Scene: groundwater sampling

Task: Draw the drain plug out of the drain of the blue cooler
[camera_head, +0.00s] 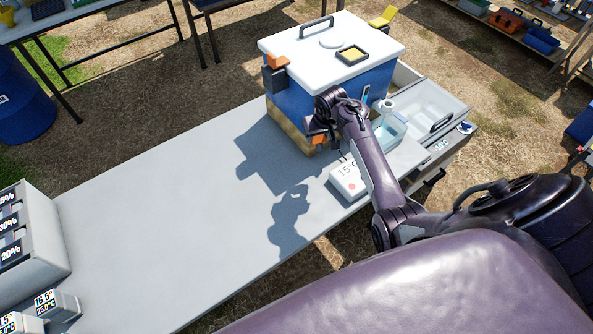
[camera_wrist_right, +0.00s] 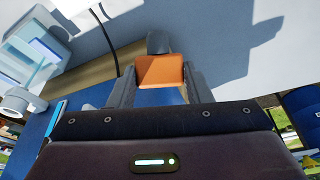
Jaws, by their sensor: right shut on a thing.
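The blue cooler (camera_head: 290,97) has a white lid (camera_head: 350,55) and stands at the far end of the grey table. My right gripper (camera_head: 314,133) is low at the cooler's front face. It is shut on the orange drain plug (camera_head: 318,140). In the right wrist view the orange plug (camera_wrist_right: 160,70) sits between the two fingers (camera_wrist_right: 160,88), with a dark rounded piece (camera_wrist_right: 158,43) just beyond it. The cooler's blue wall (camera_wrist_right: 85,96) shows beside the fingers. The drain is hidden, so I cannot tell whether the plug is seated. My left gripper is not in view.
A wooden board (camera_head: 290,130) lies under the cooler. A white meter reading 15 (camera_head: 348,181) and a clear container (camera_head: 388,132) stand right of the gripper. An orange latch (camera_head: 279,61) is higher on the cooler. The table's middle (camera_head: 180,200) is bare.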

